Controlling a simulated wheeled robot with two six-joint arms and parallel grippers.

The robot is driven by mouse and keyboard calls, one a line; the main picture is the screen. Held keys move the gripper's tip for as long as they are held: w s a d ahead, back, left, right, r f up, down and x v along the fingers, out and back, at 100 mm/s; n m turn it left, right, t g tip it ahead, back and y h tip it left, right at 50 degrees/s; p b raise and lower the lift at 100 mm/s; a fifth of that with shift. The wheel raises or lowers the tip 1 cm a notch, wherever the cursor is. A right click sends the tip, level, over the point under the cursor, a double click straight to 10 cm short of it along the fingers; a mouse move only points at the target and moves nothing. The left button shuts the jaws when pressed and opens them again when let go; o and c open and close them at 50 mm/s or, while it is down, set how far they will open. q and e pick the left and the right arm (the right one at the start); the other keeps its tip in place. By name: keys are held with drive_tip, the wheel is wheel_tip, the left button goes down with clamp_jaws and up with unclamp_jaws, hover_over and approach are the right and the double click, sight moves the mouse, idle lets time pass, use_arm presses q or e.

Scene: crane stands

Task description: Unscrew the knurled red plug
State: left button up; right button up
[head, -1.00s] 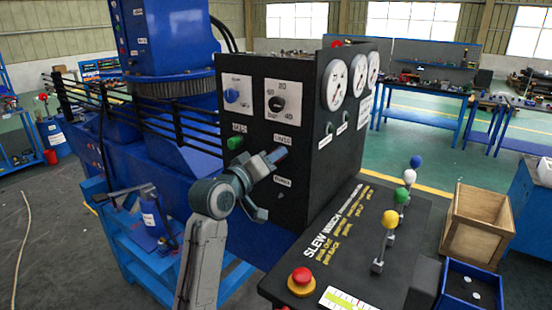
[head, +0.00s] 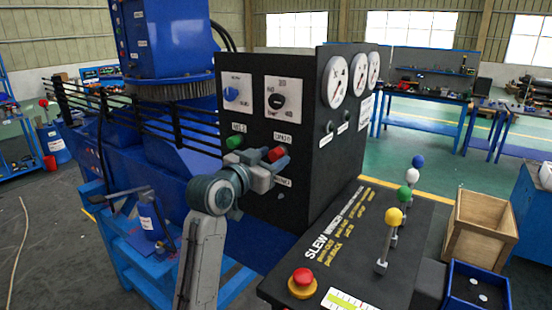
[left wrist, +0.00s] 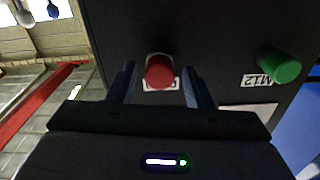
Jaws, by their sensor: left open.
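The knurled red plug (head: 277,154) sits on the front face of the black control box, under a small white label. In the left wrist view the red plug (left wrist: 159,72) lies between the two fingers, with a gap showing on each side. My left gripper (head: 271,162) is open in front of the plug and hides part of the panel around it. In the left wrist view its fingers (left wrist: 159,87) straddle the plug without visibly touching it. How deep the plug sits between them is hard to tell. My right gripper is not in view.
A green plug (head: 235,142) sits left of the red one; it shows at the right in the left wrist view (left wrist: 283,66). Two knobs (head: 278,101) are above. The console (head: 345,240) carries several levers and a red button (head: 302,276). A wooden crate (head: 482,228) stands at right.

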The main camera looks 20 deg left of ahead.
use_arm(q)
drive_tip(key=m+b, duration=0.1)
drive_tip(key=m, duration=0.3)
drive_tip(key=shift+b, duration=0.3)
drive_tip(key=shift+m, duration=0.6)
drive_tip(key=m+b, duration=0.1)
drive_tip(key=m, duration=0.1)
drive_tip(key=shift+m, duration=0.4)
drive_tip(key=shift+m+b, duration=0.6)
drive_tip(key=shift+m, duration=0.6)
drive_tip(key=shift+r, duration=0.1)
clamp_jaws()
